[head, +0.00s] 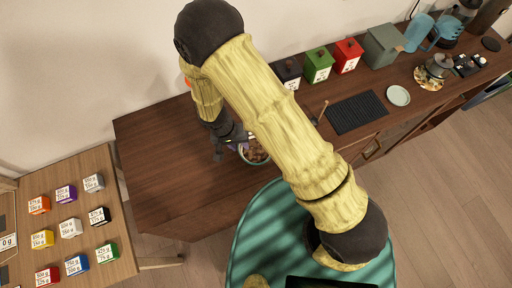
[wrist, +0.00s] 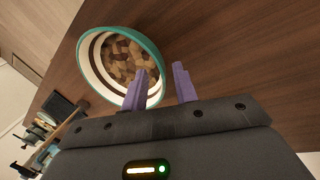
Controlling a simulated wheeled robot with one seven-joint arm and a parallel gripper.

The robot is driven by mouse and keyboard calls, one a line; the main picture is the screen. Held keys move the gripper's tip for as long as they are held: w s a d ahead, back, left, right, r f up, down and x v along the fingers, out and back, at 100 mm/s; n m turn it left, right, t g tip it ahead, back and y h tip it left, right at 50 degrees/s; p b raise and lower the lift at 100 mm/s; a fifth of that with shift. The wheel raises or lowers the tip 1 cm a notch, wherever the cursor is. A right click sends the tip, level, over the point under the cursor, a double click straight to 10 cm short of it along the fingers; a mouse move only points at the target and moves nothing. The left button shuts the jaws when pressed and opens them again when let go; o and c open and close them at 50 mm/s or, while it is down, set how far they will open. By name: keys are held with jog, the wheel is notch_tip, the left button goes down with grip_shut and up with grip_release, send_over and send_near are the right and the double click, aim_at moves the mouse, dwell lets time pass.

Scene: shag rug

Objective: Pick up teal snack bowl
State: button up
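The teal snack bowl (wrist: 140,38) has a teal rim, a white inside and brown snack pieces in it. In the head view the bowl (head: 256,163) stands on the wooden counter, partly hidden by my arm. My gripper (wrist: 160,72) is open, with two purple fingers apart. In the wrist view the left finger overlaps the inside of the bowl near its rim, and the right finger is just outside the rim. I cannot tell whether either finger touches the bowl. In the head view my gripper (head: 236,140) is at the bowl's upper left.
On the counter (head: 160,165) stand black (head: 287,72), green (head: 318,65) and red (head: 347,55) canisters, a black mat (head: 356,112) and a pale saucer (head: 398,96). A side table at left holds several small labelled boxes (head: 70,228). The counter left of the bowl is clear.

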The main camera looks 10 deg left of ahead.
jog(key=shift+x, duration=0.95)
jog(key=shift+c, duration=0.2)
grip_shut()
